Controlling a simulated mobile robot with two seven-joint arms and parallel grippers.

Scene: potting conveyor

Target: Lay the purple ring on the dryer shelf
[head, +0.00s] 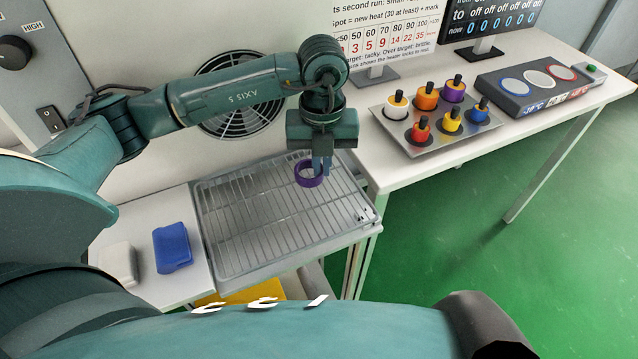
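The purple ring (298,178) is in the head view, over the right part of the dryer shelf, close to its wires. The dryer shelf (240,238) is a grey wire rack below the round fan grille. My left gripper (322,168) points down, and its fingers are at the right side of the ring, apparently closed around its wall. I cannot tell whether the ring touches the wires. My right gripper is not in view.
A blue block (172,247) and a white block (118,262) lie on the white surface left of the shelf. On the right table, a grey tray (440,150) holds several coloured bottles, beside a dark panel (515,105) with coloured discs. Most of the shelf is clear.

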